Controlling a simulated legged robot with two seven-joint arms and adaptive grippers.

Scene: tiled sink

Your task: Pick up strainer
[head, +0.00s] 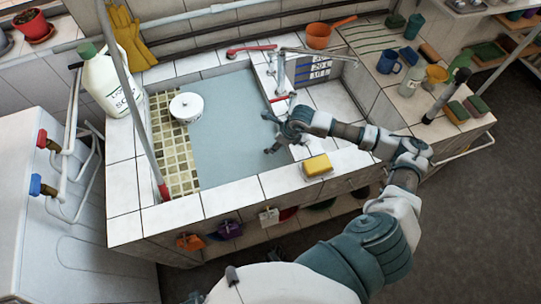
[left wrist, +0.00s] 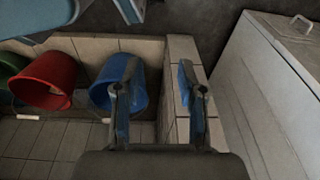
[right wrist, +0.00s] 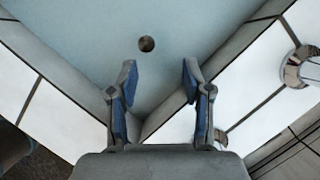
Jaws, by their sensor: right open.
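No thing in view is clearly a strainer. A small white round item with a dark knob on top (head: 186,107) sits on the yellow-tiled ledge at the left of the sink and could be it; I cannot tell. My right gripper (head: 268,133) is over the right part of the pale blue sink basin (head: 225,150), apart from that item. The right wrist view shows the right gripper (right wrist: 157,68) open and empty, with a dark round drain hole (right wrist: 146,44) beyond its fingers.
A white jug (head: 110,85) and yellow gloves (head: 130,38) are at the back left. A yellow sponge (head: 317,165) lies on the front rim. A tap (head: 281,72) stands at the right. A blue bucket (left wrist: 118,88) and red bucket (left wrist: 45,80) are in the left wrist view.

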